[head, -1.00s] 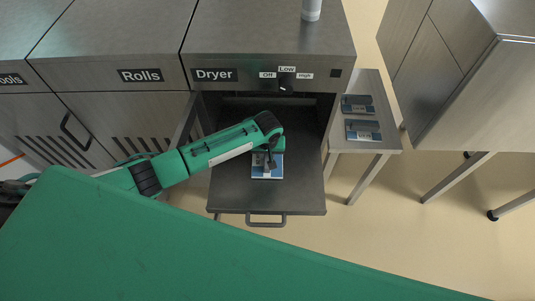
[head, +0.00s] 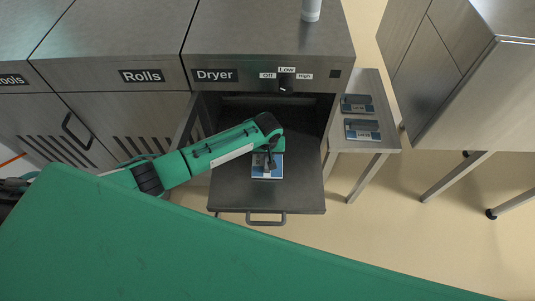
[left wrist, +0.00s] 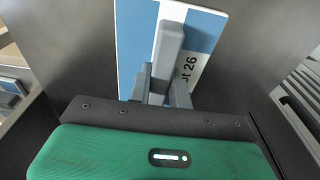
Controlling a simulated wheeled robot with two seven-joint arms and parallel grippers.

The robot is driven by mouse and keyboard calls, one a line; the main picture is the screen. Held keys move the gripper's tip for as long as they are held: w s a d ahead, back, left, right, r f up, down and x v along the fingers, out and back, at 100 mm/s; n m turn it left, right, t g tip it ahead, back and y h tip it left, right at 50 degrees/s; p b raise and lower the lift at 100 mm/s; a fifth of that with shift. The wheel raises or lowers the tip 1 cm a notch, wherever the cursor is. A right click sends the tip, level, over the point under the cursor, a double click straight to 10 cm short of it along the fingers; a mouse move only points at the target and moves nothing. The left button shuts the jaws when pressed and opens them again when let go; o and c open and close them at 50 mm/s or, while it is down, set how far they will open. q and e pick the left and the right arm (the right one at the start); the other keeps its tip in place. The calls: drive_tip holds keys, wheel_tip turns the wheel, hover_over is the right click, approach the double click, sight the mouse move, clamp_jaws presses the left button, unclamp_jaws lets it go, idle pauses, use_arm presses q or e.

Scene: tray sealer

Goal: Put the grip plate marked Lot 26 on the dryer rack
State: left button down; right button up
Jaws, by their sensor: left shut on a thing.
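The grip plate marked Lot 26 (head: 267,172) is blue and white and lies on, or just over, the dark dryer rack (head: 232,192); I cannot tell whether it touches. In the left wrist view the plate (left wrist: 205,22) shows part of its label, "ot 26", beside its raised grey grip. My left gripper (head: 269,160) is over the plate. In the left wrist view its fingers (left wrist: 160,85) are shut on the plate's grip. The rack is pulled out under the Dryer label (head: 214,75). My right gripper is not in view.
Two more blue-grey plates (head: 357,104) (head: 362,130) lie on a side table (head: 372,86) right of the dryer. The dryer knob (head: 286,84) sits above the opening. A handle (head: 266,219) is at the rack's front. The rack's front and right are bare.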

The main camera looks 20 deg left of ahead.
use_arm(q)
drive_tip(key=shift+f, duration=0.1)
idle(0.3)
drive_tip(key=c, duration=1.2)
unclamp_jaws()
drive_tip(key=shift+c, duration=0.5)
drive_tip(key=shift+c, duration=1.1)
wheel_tip(320, 180, up, 7)
drive_tip(key=p, duration=0.8)
